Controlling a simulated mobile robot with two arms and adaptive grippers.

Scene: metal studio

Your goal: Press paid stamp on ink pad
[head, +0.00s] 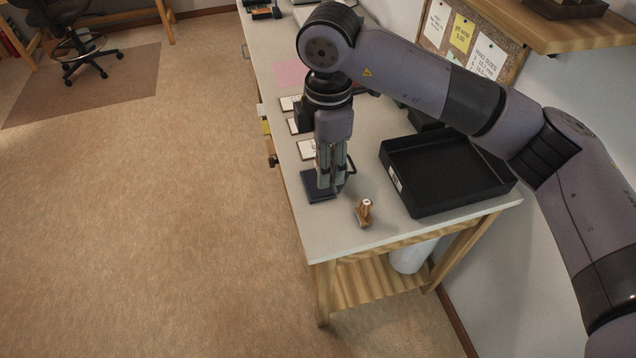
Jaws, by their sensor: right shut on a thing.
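My right gripper (329,184) points straight down over the dark ink pad (314,197) near the left edge of the table. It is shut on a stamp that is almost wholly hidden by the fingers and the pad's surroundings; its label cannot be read. I cannot tell whether the held stamp touches the pad. A second stamp, with a copper-brown base and a pale-topped handle (364,213), stands on the table to the right of the pad, apart from the gripper. My left gripper is not in view.
A black tray (437,204) with a white label lies to the right. Small cards (306,150) and a pink sheet (290,73) lie farther back on the grey table (345,240). A shelf (560,32) and a pinboard (432,50) are on the wall. The table's front corner is clear.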

